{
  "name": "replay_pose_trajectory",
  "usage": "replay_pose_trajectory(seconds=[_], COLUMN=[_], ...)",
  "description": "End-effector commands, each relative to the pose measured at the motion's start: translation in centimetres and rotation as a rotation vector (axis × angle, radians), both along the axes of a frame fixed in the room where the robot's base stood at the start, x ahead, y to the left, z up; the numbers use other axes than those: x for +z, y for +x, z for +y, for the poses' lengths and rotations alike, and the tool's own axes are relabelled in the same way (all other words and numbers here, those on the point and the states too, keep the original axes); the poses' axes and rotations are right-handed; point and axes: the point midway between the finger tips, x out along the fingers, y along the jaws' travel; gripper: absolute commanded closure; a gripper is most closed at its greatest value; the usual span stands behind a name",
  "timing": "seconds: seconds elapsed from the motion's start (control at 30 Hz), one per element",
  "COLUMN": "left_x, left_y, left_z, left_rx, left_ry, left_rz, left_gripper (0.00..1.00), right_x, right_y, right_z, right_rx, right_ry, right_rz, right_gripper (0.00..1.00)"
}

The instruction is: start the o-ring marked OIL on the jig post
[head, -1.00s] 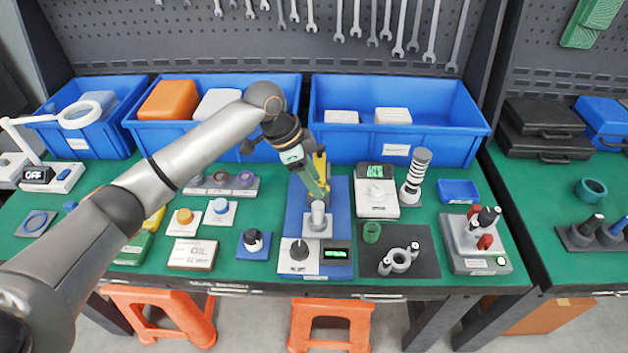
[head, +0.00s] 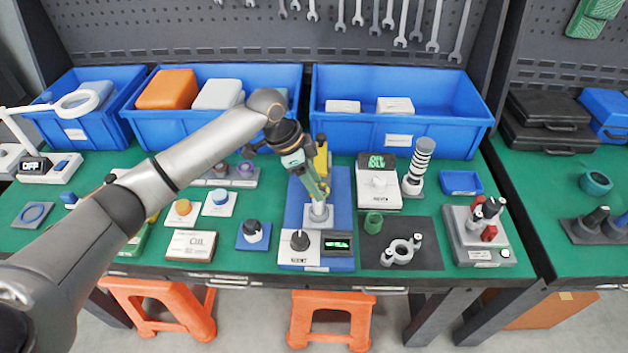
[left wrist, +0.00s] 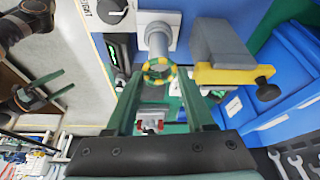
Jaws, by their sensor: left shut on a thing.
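The jig post (head: 319,212) is a grey upright cylinder on a pale block on the blue jig base (head: 341,190); it also shows in the left wrist view (left wrist: 158,40). My left gripper (head: 320,194) is directly over the post, its green fingers (left wrist: 160,80) shut on a yellow-and-green banded o-ring (left wrist: 147,71). The o-ring is at the post's free end; I cannot tell whether it is around the post. A tray marked OIL (head: 191,245) sits at the front left. My right gripper (left wrist: 45,92) shows only in the left wrist view, its fingers apart and empty.
A grey unit with a yellow clamp (left wrist: 235,72) stands close beside the post. A knob box with a green display (head: 338,244) is in front of it. A dark mat (head: 425,255) with a grey part lies to the right. Blue bins (head: 400,140) stand behind.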

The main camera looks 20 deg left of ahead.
Motion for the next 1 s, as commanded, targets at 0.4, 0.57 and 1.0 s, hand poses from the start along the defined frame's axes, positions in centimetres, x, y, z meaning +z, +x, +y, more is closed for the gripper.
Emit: replay_pose_trajectory(seconds=[0.4, 0.57, 1.0], left_x=[-0.03, -0.20, -0.73], left_y=[0.00, -0.01, 0.01], left_z=[0.00, -0.01, -0.03], left_rx=[0.000, 0.000, 0.000], left_ry=[0.000, 0.000, -0.001], left_rz=[0.000, 0.000, 0.000], left_gripper=[0.78, 0.78, 0.78], right_x=[0.00, -0.03, -0.11], right_y=[0.02, 0.02, 0.03], right_z=[-0.01, -0.01, -0.02], right_rx=[0.000, 0.000, 0.000], right_ry=[0.000, 0.000, 0.000], right_rz=[0.000, 0.000, -0.001], right_gripper=[0.08, 0.08, 0.08])
